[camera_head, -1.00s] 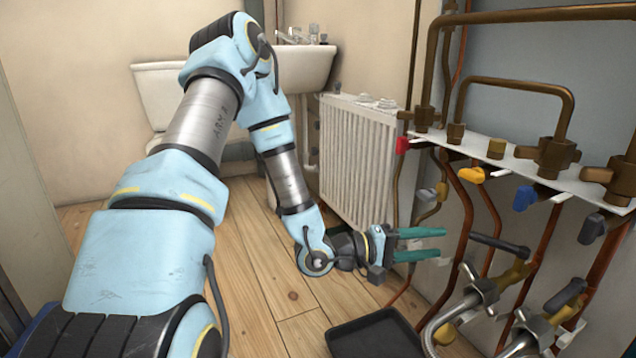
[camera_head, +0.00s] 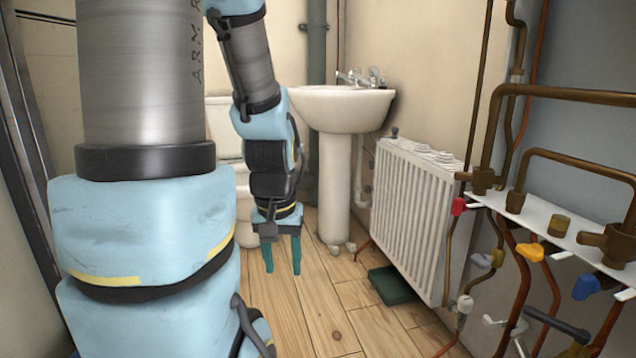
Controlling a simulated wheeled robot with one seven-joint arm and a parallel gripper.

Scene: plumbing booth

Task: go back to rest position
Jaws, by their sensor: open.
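My gripper (camera_head: 283,268) has two green fingers that point down, spread apart with nothing between them. It hangs above the wooden floor, in front of the toilet and left of the pedestal sink. My blue and grey arm is bent, with its upper part filling the left of the view and its forearm hanging down from the top.
A white sink (camera_head: 342,108) and a toilet (camera_head: 222,128) stand at the back. A white radiator (camera_head: 415,210) is along the right wall, with a dark green tray (camera_head: 392,286) on the floor by it. Copper pipes and valves on a white rail (camera_head: 545,222) fill the right. Floor (camera_head: 325,300) lies clear in the middle.

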